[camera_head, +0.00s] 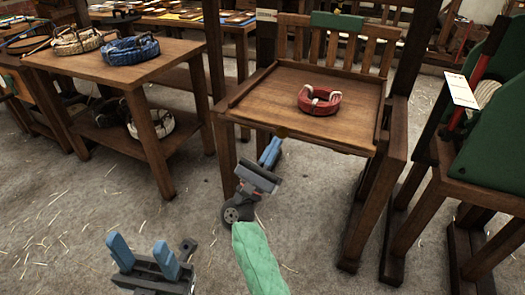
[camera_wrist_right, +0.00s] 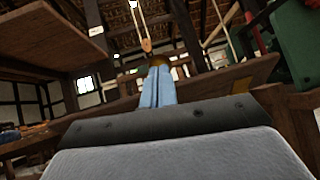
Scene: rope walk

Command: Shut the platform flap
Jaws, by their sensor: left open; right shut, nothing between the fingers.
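The wooden platform (camera_head: 262,97) stands at centre right in the head view, with raised side rims. A slatted wooden panel (camera_head: 333,45) with a green top piece (camera_head: 337,21) stands upright at its back. I cannot tell for sure which board is the flap. My right gripper (camera_head: 270,152) is shut and empty, just in front of the platform's front edge. In the right wrist view its blue fingers (camera_wrist_right: 158,87) point at a wooden board (camera_wrist_right: 225,80); contact cannot be told. My left gripper (camera_head: 151,254) is open and empty, low at the left, away from the platform.
A wooden table (camera_head: 120,75) at the left bears a blue coil (camera_head: 130,49) and a tan coil (camera_head: 76,40). A green-panelled wooden frame (camera_head: 490,135) stands at the right. Straw-strewn floor between table and platform is clear.

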